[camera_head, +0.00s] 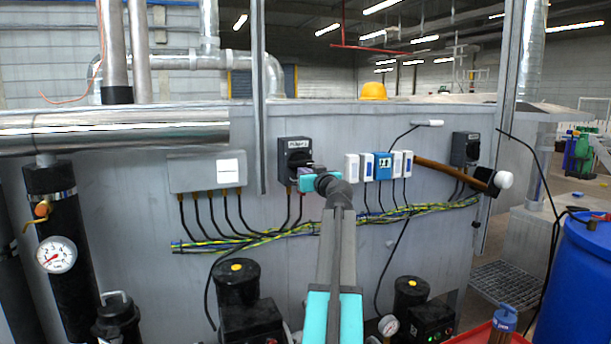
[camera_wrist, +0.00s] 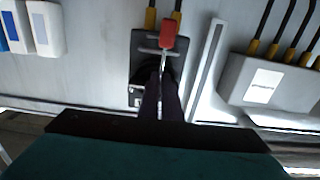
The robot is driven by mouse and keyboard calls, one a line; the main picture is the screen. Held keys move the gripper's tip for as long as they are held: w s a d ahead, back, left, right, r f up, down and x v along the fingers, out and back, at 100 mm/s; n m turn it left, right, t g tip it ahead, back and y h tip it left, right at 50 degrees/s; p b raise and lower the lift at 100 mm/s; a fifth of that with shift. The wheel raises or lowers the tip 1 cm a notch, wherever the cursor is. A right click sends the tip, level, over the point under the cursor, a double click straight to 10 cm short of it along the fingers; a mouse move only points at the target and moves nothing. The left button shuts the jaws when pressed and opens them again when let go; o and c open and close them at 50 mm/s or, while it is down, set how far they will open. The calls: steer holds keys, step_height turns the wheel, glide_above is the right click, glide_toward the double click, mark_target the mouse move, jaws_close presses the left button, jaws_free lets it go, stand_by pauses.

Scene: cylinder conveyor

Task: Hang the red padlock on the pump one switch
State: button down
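The pump one switch (camera_head: 295,150) is a dark box with a black rotary knob on the grey panel, left of centre in the head view. My gripper (camera_head: 308,180) is in front of its lower part. In the wrist view, which is upside down, the red padlock (camera_wrist: 169,32) is just beyond the tips of my gripper (camera_wrist: 161,72), in front of the dark switch plate (camera_wrist: 140,45). The dark fingers are nearly together, with thin bright metal between them. Whether the shackle passes through the switch is unclear. The padlock is hidden in the head view.
A grey junction box (camera_head: 207,172) is left of the switch. White and blue modules (camera_head: 383,166) are to its right. A second dark switch (camera_head: 465,149) is farther right, near a brown-handled tool (camera_head: 450,171). Cables (camera_head: 270,232) run below.

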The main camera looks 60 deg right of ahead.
steer(key=shift+b+x, duration=0.4)
steer(key=shift+x, duration=0.45)
steer(key=shift+b, duration=0.45)
stand_by(0.9)
steer(key=shift+a+f+b, duration=0.1)
steer(key=shift+f+b, duration=1.35)
steer(key=shift+f, duration=0.15)
stand_by(0.5)
steer(key=c, duration=1.9)
jaws_free()
steer(key=shift+s+a+f, duration=0.1)
steer(key=shift+s+f, duration=0.1)
steer(key=r+b+v, duration=0.1)
steer(key=v, duration=1.2)
steer(key=shift+a+b, duration=0.3)
steer(key=shift+b, duration=0.05)
steer(key=shift+s+r, duration=0.1)
steer(key=shift+s, duration=0.05)
